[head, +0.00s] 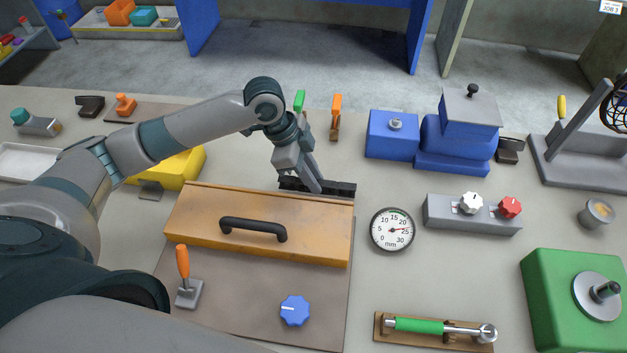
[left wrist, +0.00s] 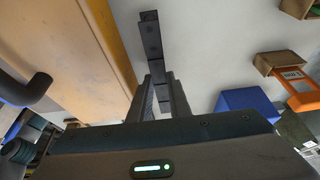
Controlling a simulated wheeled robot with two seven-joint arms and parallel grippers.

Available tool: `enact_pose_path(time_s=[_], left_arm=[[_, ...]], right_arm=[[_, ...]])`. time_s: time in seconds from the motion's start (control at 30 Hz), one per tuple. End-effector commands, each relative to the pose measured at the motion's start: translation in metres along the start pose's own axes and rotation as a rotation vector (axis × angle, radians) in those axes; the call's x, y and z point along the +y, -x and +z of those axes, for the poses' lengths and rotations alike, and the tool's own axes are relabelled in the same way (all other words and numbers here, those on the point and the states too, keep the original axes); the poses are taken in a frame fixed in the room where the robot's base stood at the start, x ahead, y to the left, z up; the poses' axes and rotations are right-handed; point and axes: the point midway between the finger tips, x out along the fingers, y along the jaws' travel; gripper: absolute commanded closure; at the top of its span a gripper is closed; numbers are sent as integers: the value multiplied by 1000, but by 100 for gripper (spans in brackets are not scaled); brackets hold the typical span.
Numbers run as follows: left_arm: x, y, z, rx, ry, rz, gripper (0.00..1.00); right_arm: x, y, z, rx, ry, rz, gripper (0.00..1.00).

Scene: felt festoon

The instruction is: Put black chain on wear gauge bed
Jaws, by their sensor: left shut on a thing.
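The black chain (head: 338,189) is a short, straight row of dark links just behind the back edge of a wooden cover with a black handle (head: 190,232). My left gripper (head: 311,184) is shut on it, with links showing on both sides of the fingers. In the left wrist view the chain (left wrist: 151,42) runs between the fingertips of the gripper (left wrist: 160,85) and extends past them. I cannot tell whether it touches the table. A round dial marked mm (head: 392,229) lies right of the cover. I cannot clearly identify the wear gauge bed; the cover may hide it. My right gripper is out of view.
A brown board (head: 235,300) in front of the cover carries an orange-handled lever (head: 184,265) and a blue knob (head: 295,310). A grey box with two knobs (head: 450,213), a blue machine (head: 455,140) and a green block (head: 555,290) stand to the right. A green-handled wrench (head: 420,326) lies in front.

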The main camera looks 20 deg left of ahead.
Motion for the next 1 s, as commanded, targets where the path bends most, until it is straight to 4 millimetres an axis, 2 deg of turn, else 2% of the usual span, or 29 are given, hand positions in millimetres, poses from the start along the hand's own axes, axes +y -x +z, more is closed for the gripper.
enact_pose_path(time_s=[0.2,0.57,0.6,0.67,1.0], left_arm=[[0,-17,7,1,0,1,100],[0,-20,8,1,-1,0,100],[1,-21,8,1,0,1,81],[0,-21,8,1,-1,1,66],[0,-20,8,0,-1,0,64]], right_arm=[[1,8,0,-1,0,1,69],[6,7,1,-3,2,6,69],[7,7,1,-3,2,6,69],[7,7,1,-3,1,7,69],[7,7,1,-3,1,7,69]])
